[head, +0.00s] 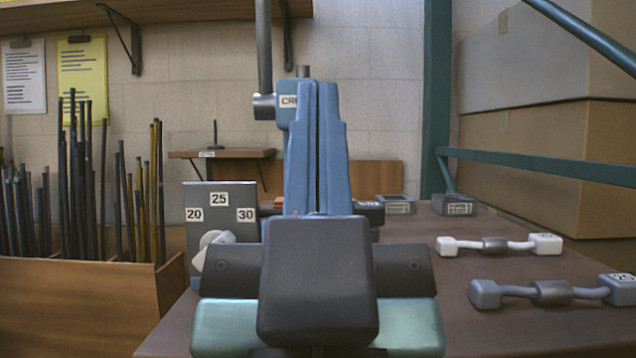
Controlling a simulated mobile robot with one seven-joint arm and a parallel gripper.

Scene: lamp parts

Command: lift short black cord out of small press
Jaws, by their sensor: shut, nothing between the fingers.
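My gripper (318,88) rises in the middle of the head view, its two blue fingers side by side with only a thin dark seam between them. It is shut and empty. The small press, a blue body with a partly covered label (289,101) and a grey upright lever, stands behind the fingers and is mostly hidden. A dark block (371,210) with a pale label shows just right of the fingers. It may be an end of the short black cord; the cord's middle is hidden, and I cannot tell how it sits in the press.
A white cord (500,244) and a grey cord (552,292) lie on the brown table (430,277) at right. A grey panel (218,199) marked 20, 25, 30 stands left. Two labelled grey boxes (397,204) (454,205) sit behind. A wooden bin (85,297) holds rods.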

